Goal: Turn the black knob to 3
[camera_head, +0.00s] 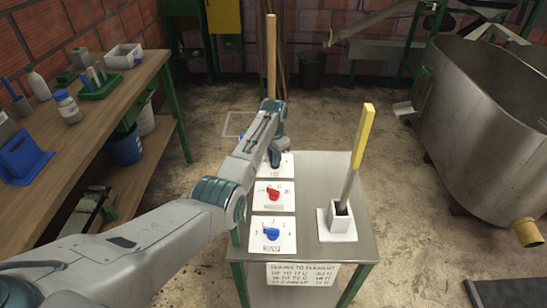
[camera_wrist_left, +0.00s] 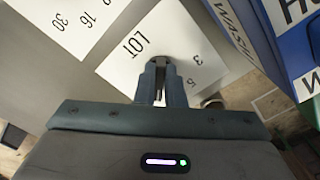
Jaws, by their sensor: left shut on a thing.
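The black knob (camera_wrist_left: 161,63) shows only in part in the left wrist view, between the fingertips of my left gripper (camera_wrist_left: 162,78). My left gripper is shut on it. The knob sits on a white plate (camera_wrist_left: 128,62) printed LOT, with the digit 3 and another mark on the knob's right side. Which mark the knob points at is hidden by the fingers. In the head view my left gripper (camera_head: 275,157) reaches down over the farthest white plate (camera_head: 286,170) on the metal table, hiding the knob. My right gripper is not in view.
A red knob (camera_head: 274,194) and a blue knob (camera_head: 271,233) sit on nearer plates of the metal table (camera_head: 309,222). A yellow-handled tool (camera_head: 362,135) stands upright in a white holder (camera_head: 341,222) to the right. A wooden workbench (camera_head: 85,115) stands left.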

